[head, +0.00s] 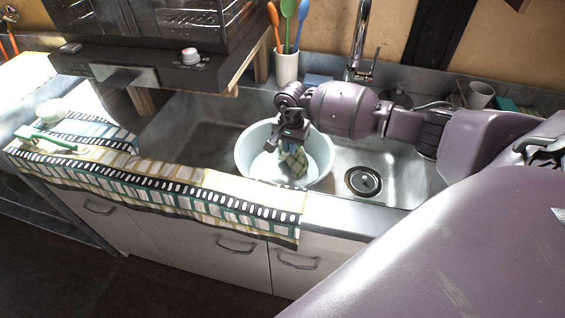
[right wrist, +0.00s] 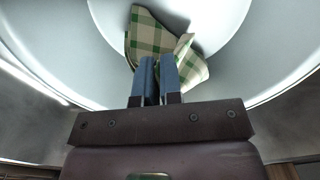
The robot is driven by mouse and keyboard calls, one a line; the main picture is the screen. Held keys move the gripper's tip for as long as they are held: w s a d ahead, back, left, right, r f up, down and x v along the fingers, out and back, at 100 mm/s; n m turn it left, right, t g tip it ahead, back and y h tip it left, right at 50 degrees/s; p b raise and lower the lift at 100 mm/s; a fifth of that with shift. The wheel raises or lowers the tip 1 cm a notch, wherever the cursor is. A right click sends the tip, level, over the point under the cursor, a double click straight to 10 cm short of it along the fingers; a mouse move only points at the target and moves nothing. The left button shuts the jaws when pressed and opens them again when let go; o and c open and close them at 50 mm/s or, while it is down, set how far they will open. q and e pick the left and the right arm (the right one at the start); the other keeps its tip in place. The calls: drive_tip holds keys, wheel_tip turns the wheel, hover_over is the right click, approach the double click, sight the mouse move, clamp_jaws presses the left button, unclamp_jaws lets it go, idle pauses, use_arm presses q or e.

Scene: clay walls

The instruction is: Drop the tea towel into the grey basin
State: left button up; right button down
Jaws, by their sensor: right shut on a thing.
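The tea towel (head: 294,163) is a green and cream checked cloth, bunched up. It also shows in the right wrist view (right wrist: 155,38). The grey basin (head: 319,148) is a round, pale bowl standing in the sink; its pale inner wall also shows in the right wrist view (right wrist: 275,60). My right gripper (head: 284,146) is over the basin, pointing down, and is shut on the towel. The towel hangs from the fingertips within the basin's outline; I cannot tell whether it touches the bottom. My left gripper is not in view.
A patterned cloth runner (head: 215,195) lies over the counter's front edge. A cup of utensils (head: 287,66) and the tap (head: 358,45) stand behind the sink. A dark appliance (head: 165,40) overhangs at the left. The drain (head: 363,181) is right of the basin.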

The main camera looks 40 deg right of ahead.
drive_tip(key=c, duration=1.2)
unclamp_jaws()
drive_tip(key=o, duration=0.6)
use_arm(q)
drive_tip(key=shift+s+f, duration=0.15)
use_arm(e)
drive_tip(key=o, duration=0.6)
drive_tip(key=shift+r, duration=0.1)
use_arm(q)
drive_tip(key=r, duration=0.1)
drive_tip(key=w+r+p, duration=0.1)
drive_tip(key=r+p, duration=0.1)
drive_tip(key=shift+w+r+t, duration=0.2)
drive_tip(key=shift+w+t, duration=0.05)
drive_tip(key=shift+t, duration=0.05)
use_arm(e)
wheel_tip(320, 180, up, 5)
drive_tip(key=shift+r, duration=0.15)
